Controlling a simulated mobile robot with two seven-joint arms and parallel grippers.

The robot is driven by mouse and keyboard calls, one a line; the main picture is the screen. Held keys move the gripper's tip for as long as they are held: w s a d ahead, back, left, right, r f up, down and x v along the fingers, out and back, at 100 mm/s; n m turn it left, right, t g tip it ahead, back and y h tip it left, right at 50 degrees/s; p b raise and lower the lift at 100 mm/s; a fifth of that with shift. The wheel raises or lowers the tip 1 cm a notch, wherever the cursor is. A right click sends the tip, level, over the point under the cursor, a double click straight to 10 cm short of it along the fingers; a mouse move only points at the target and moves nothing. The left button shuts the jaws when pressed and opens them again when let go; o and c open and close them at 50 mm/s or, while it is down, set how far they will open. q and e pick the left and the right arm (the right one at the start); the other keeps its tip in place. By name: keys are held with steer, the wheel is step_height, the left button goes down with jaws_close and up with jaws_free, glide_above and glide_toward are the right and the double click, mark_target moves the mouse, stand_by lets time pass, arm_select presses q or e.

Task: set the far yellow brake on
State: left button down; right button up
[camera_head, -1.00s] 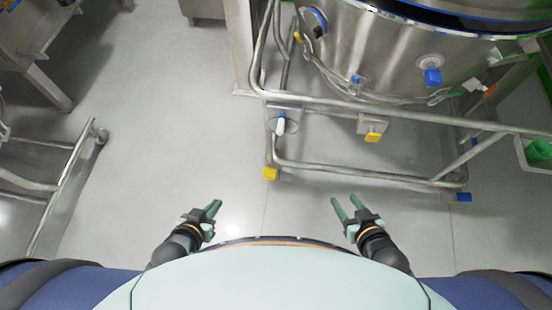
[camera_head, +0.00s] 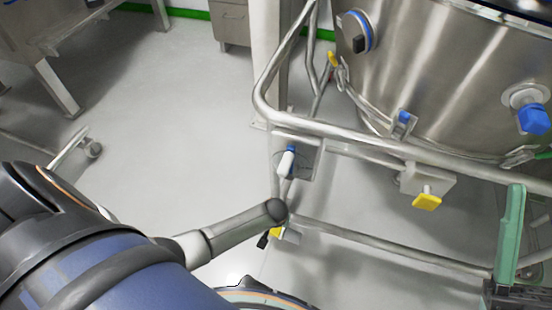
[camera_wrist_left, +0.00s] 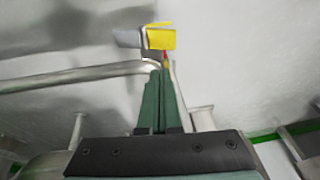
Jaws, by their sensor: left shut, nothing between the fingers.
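In the head view a yellow brake pedal (camera_head: 427,202) sits under a bracket on the cart's near side. Another yellow piece (camera_head: 333,59) shows further back beside the vessel. A third yellow pedal (camera_head: 290,233) at the near-left corner is partly hidden behind my left wrist. Contact cannot be told. My right gripper (camera_head: 515,225) is partly cut off at the right edge.
The steel vessel (camera_head: 450,75) stands in a tubular frame (camera_head: 360,135). A white-handled blue valve (camera_head: 287,160) is on the frame's left corner. A lower rail (camera_head: 390,245) runs along the floor. The floor (camera_head: 185,110) to the left is open.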

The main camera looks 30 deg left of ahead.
arm_select(q)
steer(key=b, duration=0.9)
glide_above(273, 230)
step_height(273, 230, down, 12)
steer(key=shift+f, duration=0.1)
steer(key=shift+a+f+b, duration=0.25)
steer(key=shift+f+b, duration=0.35)
steer(key=shift+f, duration=0.05)
arm_select(e)
step_height(273, 230, down, 11)
steer(key=a, duration=0.1)
steer(key=shift+a+f+g, duration=0.15)
steer(key=shift+g, duration=0.25)
arm_select(q)
steer(key=shift+s, duration=0.1)
arm_select(e)
steer(key=shift+w, duration=0.1)
